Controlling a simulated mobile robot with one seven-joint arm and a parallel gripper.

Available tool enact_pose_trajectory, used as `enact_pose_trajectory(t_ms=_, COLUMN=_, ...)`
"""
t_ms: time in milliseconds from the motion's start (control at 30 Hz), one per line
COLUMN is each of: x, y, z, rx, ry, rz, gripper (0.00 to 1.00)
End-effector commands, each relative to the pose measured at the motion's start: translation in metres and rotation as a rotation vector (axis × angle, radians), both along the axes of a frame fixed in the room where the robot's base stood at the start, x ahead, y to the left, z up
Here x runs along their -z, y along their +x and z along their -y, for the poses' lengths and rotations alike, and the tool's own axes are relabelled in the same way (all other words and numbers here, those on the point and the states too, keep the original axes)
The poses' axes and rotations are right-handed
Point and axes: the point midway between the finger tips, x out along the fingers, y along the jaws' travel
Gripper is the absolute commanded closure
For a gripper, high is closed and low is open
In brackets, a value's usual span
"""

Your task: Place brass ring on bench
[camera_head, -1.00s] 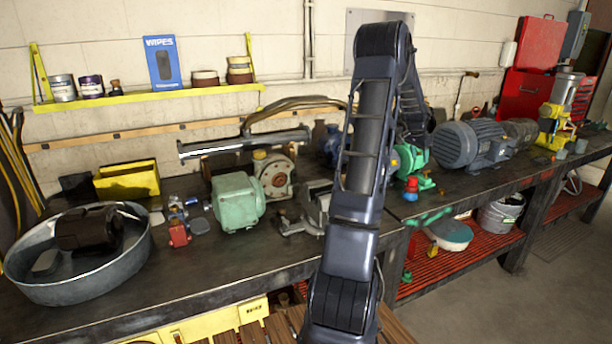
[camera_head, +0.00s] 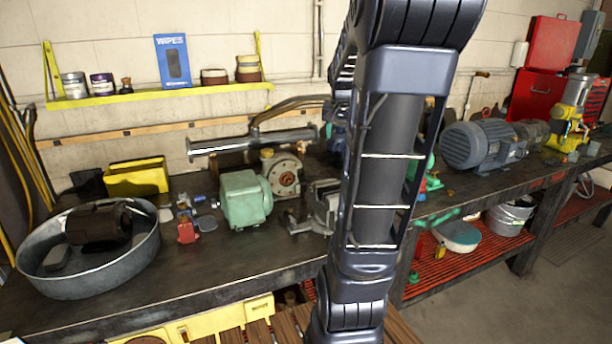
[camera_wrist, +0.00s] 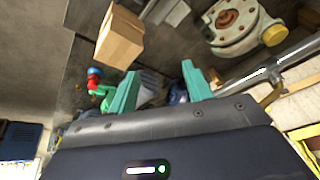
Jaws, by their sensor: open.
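The bench (camera_head: 215,262) has a dark, worn top and runs along the wall in the head view. I cannot make out a brass ring in either view. My gripper (camera_wrist: 160,84) shows in the wrist view with two teal fingers spread apart and nothing seen between them. It is above the bench area, its height hard to judge. In the head view my arm hides the gripper and the middle of the bench.
A brown box (camera_wrist: 120,38) shows in the wrist view. A green motor (camera_head: 243,198), a metal tray (camera_head: 88,278), a yellow bin (camera_head: 138,178) and a blue-grey motor (camera_head: 482,146) stand on the bench.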

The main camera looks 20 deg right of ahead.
Motion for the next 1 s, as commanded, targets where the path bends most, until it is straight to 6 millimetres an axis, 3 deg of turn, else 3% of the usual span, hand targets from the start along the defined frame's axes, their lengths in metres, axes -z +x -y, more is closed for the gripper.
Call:
enact_pose_trajectory(t_ms=33, x=-0.003, y=-0.011, z=-0.020, rx=-0.046, ry=-0.003, rz=0.006, gripper=0.50)
enact_pose_trajectory(t_ms=200, x=-0.004, y=-0.049, z=-0.078, rx=-0.199, ry=-0.019, rz=0.010, gripper=0.50)
enact_pose_trajectory(t_ms=500, x=0.010, y=-0.127, z=-0.156, rx=-0.465, ry=-0.056, rz=0.017, gripper=0.50)
enact_pose_trajectory(t_ms=700, x=0.025, y=-0.165, z=-0.184, rx=-0.591, ry=-0.080, rz=0.019, gripper=0.50)
enact_pose_trajectory(t_ms=1000, x=0.031, y=-0.179, z=-0.192, rx=-0.637, ry=-0.088, rz=0.019, gripper=0.50)
